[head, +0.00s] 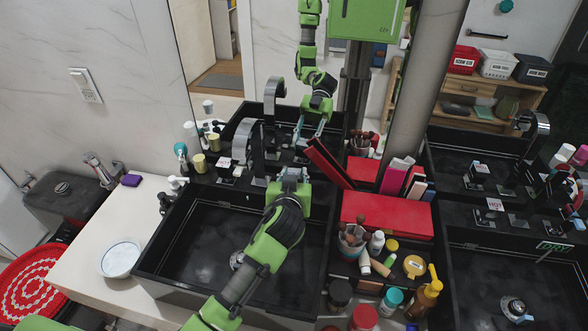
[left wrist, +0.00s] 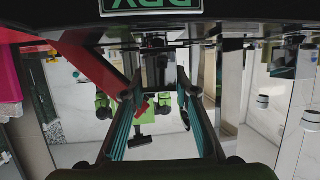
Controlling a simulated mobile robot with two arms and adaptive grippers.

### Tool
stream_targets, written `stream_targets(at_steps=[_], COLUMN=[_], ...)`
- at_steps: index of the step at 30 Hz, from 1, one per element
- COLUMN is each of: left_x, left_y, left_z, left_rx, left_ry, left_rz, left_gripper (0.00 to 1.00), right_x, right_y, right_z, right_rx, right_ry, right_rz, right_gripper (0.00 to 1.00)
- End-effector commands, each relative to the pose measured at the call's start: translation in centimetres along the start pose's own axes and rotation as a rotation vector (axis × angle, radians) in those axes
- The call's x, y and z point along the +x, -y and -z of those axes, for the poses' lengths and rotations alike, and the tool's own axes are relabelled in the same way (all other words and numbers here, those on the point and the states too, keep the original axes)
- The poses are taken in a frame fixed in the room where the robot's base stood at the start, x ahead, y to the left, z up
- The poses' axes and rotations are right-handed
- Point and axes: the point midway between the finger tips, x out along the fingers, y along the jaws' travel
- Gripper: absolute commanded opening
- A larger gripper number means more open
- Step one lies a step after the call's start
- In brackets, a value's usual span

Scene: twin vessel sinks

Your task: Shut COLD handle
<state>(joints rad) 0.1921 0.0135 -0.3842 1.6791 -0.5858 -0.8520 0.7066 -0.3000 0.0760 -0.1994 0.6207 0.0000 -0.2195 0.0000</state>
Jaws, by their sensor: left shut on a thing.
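The HOT handle block (head: 224,162) stands left of the faucet. My left gripper (head: 290,182) reaches over the basin to the spot right of the faucet, where the COLD handle sits. It is shut on the handle there, which its fingers and body hide almost wholly. In the left wrist view, which is upside down, the two teal-lined fingers (left wrist: 160,65) reach toward the dark sink edge; the handle itself cannot be made out. My right gripper is not in view.
A red box (head: 388,213) and a leaning red case (head: 327,160) stand close right of the gripper. A brush cup (head: 352,238) and several bottles crowd the shelf between the sinks. The mirror behind reflects my arm. The left basin is empty.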

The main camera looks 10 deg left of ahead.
Motion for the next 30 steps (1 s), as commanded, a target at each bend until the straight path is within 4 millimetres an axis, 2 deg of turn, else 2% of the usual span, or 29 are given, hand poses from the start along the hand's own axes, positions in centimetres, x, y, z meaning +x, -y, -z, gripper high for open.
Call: stream_targets(at_steps=[1,8,24,25,26,27,30], left_x=[-0.1,0.0,0.1,0.1,0.1,0.1,0.0], left_y=[0.3,0.2,0.1,0.1,0.1,0.0,0.0], left_z=[0.5,0.4,0.3,0.3,0.3,0.3,0.2], left_rx=[0.012,0.046,0.057,0.057,0.057,0.057,0.057], left_ry=[-0.003,-0.004,-0.006,-0.006,-0.005,-0.005,-0.003], left_rz=[-0.02,-0.103,-0.134,-0.134,-0.133,-0.133,-0.133], left_gripper=[0.06,0.06,0.06,0.33,0.4,0.44,0.44], right_x=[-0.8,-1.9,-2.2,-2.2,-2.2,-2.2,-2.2], right_y=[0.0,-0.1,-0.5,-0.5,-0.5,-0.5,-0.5], right_z=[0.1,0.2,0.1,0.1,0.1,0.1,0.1], right_rx=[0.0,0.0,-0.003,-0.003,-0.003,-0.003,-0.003], right_ry=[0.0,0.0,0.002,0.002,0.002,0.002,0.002], right_rz=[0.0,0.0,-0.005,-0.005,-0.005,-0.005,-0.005], right_gripper=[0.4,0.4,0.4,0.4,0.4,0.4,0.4])
